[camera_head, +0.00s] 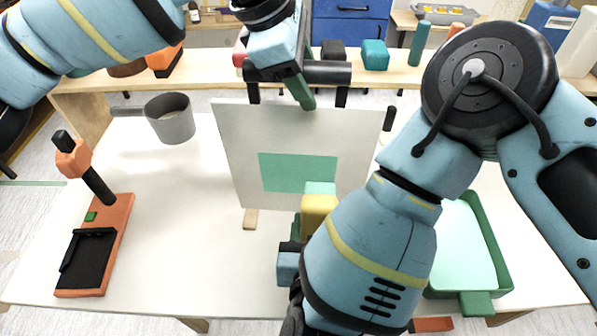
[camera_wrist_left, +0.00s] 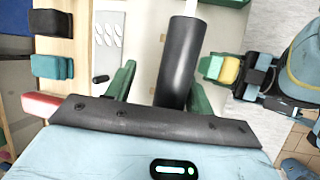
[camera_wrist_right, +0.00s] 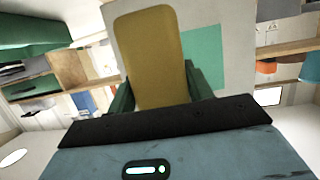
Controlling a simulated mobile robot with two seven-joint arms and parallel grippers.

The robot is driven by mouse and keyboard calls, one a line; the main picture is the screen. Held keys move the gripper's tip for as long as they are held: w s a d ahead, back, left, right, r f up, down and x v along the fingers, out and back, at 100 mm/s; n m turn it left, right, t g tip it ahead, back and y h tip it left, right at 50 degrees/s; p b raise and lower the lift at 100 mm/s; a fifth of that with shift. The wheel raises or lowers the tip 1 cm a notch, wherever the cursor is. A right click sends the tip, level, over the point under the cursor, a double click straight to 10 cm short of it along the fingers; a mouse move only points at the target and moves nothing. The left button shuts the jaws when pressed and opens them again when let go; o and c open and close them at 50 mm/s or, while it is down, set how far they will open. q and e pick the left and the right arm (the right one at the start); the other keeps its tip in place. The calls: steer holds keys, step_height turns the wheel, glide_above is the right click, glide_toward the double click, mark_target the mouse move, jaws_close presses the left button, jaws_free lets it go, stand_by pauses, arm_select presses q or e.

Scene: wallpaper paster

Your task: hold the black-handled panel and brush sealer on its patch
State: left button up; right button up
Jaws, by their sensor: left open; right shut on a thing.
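A white panel (camera_head: 225,135) stands upright on the table, with a green patch (camera_head: 298,172) on its face. Its black handle (camera_head: 328,73) is at the top edge. My left gripper (camera_head: 300,90) is at that handle. In the left wrist view the black handle (camera_wrist_left: 178,65) lies between the open green fingers, with a gap on the left side. My right gripper (camera_wrist_right: 160,95) is shut on a yellow brush (camera_wrist_right: 150,55). In the head view the brush (camera_head: 318,213) has its light green end in front of the patch's lower right; I cannot tell contact.
A green tray (camera_head: 490,235) sits at the right of the white table. A grey pot (camera_head: 172,120) and an orange stand (camera_head: 95,245) are at the left. A wooden shelf (camera_head: 215,78) with several coloured items runs behind the panel. The table's left middle is clear.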

arm_select(q)
steer(key=v, duration=1.1)
steer(key=shift+a+r, duration=0.1)
steer(key=shift+r, duration=0.25)
steer(key=shift+s, duration=0.1)
